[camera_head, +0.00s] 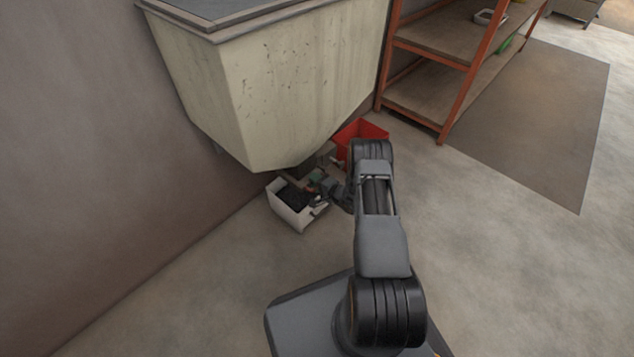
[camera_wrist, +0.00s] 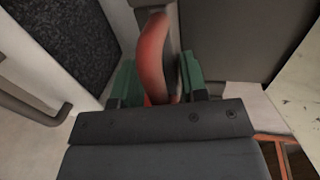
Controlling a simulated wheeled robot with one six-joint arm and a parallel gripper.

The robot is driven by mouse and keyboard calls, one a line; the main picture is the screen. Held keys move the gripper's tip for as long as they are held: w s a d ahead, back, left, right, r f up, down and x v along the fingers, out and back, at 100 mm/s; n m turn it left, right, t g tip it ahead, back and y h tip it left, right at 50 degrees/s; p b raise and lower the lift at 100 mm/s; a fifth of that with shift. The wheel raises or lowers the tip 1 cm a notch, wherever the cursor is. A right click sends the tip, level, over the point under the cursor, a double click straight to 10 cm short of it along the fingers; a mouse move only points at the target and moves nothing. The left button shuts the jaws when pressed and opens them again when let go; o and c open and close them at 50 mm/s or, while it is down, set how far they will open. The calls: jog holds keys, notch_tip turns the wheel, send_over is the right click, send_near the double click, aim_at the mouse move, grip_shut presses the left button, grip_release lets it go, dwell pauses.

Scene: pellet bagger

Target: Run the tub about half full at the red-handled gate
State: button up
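The white tub (camera_head: 291,216) stands on the floor under the cream hopper (camera_head: 290,80). Dark pellets (camera_head: 292,197) cover its bottom below the rim; the exact level is hard to judge. The pellets (camera_wrist: 70,38) also show at the upper left of the wrist view. In the head view my gripper (camera_head: 318,186) is beside the tub's right side, below the hopper; the gate there is mostly hidden.
A red bin (camera_head: 362,132) stands behind my arm, right of the hopper's outlet. An orange-framed shelf (camera_head: 440,85) stands further right, with a dark mat (camera_head: 545,110) beside it. The wall is close on the left. Open floor lies in front and right.

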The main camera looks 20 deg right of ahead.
jog(key=p+v, duration=0.4)
jog(key=v, duration=0.9)
jog(key=shift+s+d+r+p, duration=0.15)
jog(key=shift+s+r+p, duration=0.05)
jog(key=shift+s+p, duration=0.2)
jog(key=shift+w, duration=0.1)
